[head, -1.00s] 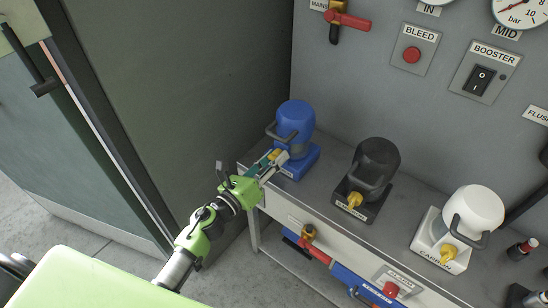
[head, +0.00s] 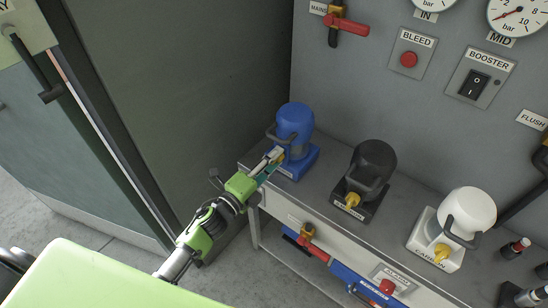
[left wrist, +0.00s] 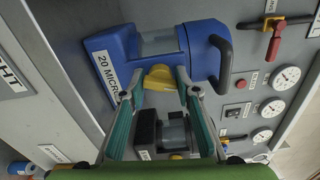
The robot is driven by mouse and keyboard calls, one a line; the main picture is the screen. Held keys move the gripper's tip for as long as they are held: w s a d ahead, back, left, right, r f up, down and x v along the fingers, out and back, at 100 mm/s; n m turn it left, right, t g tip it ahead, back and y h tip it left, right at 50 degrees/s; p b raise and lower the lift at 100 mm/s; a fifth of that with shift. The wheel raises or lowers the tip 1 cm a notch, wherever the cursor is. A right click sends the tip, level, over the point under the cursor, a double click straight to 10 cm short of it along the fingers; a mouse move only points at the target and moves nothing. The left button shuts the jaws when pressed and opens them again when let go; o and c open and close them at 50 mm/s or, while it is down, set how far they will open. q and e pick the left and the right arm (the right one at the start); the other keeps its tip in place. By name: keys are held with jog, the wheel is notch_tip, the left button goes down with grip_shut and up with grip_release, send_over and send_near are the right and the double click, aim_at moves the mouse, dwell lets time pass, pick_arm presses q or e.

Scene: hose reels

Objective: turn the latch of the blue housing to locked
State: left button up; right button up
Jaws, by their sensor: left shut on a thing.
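The blue housing (head: 295,122) stands on its blue base at the far left end of the grey bench, and in the left wrist view its label (left wrist: 107,75) reads "20 MICR…", the rest cut off by my finger. Its yellow latch (left wrist: 160,77) sits at the front of the base, below the clear section. My left gripper (head: 273,158) is shut on this latch, one finger on each side in the left wrist view (left wrist: 161,86). In the head view the fingers mostly cover the latch. My right gripper is out of view.
A black housing (head: 375,160) and a white housing (head: 470,208), each with a yellow latch, stand to the right on the bench (head: 318,192). The panel behind holds a red-handled valve (head: 346,24), gauges and switches. A dark green cabinet wall (head: 200,80) is close on the left.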

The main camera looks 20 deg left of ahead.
pick_arm(q)
jog(key=shift+f+n+p, duration=0.1)
jog(key=shift+n+p, duration=0.35)
jog(key=shift+n, duration=1.45)
jog(key=o, duration=1.1)
jog(key=v, duration=1.2)
